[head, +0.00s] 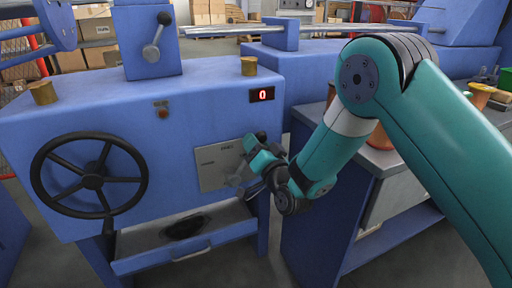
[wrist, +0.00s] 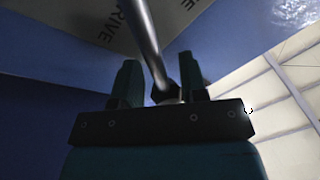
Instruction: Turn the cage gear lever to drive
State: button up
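The cage gear lever is a metal rod with a dark knob. In the wrist view the rod (wrist: 147,38) runs from the plate down between my fingers, and the knob (wrist: 165,94) sits between them near the gripper's palm. The plate (wrist: 90,22) behind it carries the word DRIVE. In the head view the plate (head: 212,166) is grey, on the front of the blue cabinet, and the lever is partly hidden by my gripper (head: 252,150). My gripper also fills the wrist view (wrist: 161,78); its fingers are open around the lever, with a narrow gap at the left finger.
A black handwheel (head: 92,176) is on the cabinet's left front. Another lever (head: 154,48) with a ball end stands above the cabinet. A red display (head: 262,95) reads 0. An open drawer or tray (head: 185,243) is below. A grey-topped bench (head: 385,160) stands to the right.

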jog(key=shift+s+a+f, duration=0.1)
jog(key=shift+a+f, duration=0.05)
jog(key=shift+f, duration=0.05)
jog(key=shift+s, duration=0.1)
jog(key=b+v, duration=0.6)
jog(key=v, duration=1.1)
jog(key=shift+r, duration=0.15)
